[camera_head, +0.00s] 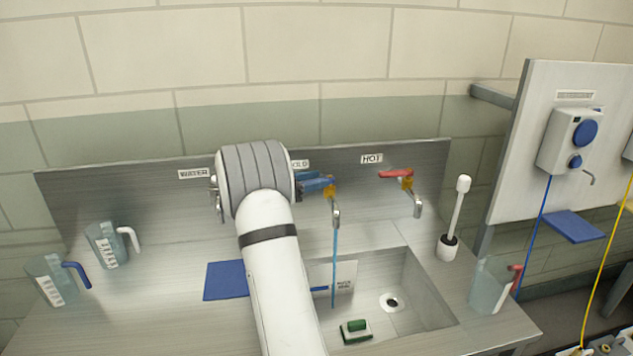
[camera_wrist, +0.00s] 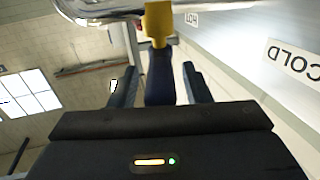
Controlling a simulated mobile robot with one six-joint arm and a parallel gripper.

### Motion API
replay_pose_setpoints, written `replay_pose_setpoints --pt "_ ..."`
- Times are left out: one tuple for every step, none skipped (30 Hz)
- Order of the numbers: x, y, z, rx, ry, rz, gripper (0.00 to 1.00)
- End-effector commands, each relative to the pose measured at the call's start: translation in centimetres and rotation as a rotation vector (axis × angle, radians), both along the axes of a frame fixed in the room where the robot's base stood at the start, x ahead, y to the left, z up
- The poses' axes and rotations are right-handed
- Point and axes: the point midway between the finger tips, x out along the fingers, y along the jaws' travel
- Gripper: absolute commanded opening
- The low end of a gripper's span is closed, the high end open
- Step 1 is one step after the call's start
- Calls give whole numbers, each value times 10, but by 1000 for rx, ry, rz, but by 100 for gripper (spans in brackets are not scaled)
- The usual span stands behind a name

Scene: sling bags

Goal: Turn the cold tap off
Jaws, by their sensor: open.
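The cold tap (camera_head: 331,191) has a blue lever (camera_head: 318,184), a yellow collar and a steel spout. A thin blue stream of water (camera_head: 335,260) runs from its spout into the sink (camera_head: 425,290). In the wrist view, the dark blue lever (camera_wrist: 160,77) and yellow collar (camera_wrist: 158,22) lie ahead of my gripper (camera_wrist: 161,72). My gripper is open, with one finger on each side of the lever and gaps showing. In the head view my arm hides most of the gripper. The COLD label (camera_wrist: 295,62) is at the right of the wrist view.
The hot tap (camera_head: 406,184) with a red lever stands to the right. A white brush (camera_head: 455,215) and a clear jug (camera_head: 490,285) are beside the sink. Two jugs, one white-handled (camera_head: 105,245) and one blue-handled (camera_head: 52,280), stand at left. A green scrubber (camera_head: 355,330) lies at the front.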

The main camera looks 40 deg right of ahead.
Motion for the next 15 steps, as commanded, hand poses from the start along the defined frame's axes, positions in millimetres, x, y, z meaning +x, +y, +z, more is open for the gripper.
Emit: replay_pose_setpoints --pt "0 0 7 -1 -4 0 44" --pt "0 0 11 -2 -6 0 44" --pt "0 0 19 -2 -7 0 44" --pt "0 0 24 -3 -8 0 44" --pt "0 0 31 -3 -8 0 44" --pt "-1 0 39 -3 -8 0 44" --pt "-1 0 45 -2 -7 0 44" --pt "-1 0 51 -2 -7 0 44" --pt "-1 0 59 -4 -7 0 44" --pt "-1 0 64 -3 -6 0 44" --pt "-1 0 69 -3 -6 0 44" --pt "-1 0 75 -3 -4 0 44" --pt "-1 0 79 -3 -5 0 44" --pt "-1 0 83 -3 -4 0 44" --pt "-1 0 87 -2 -3 0 44"
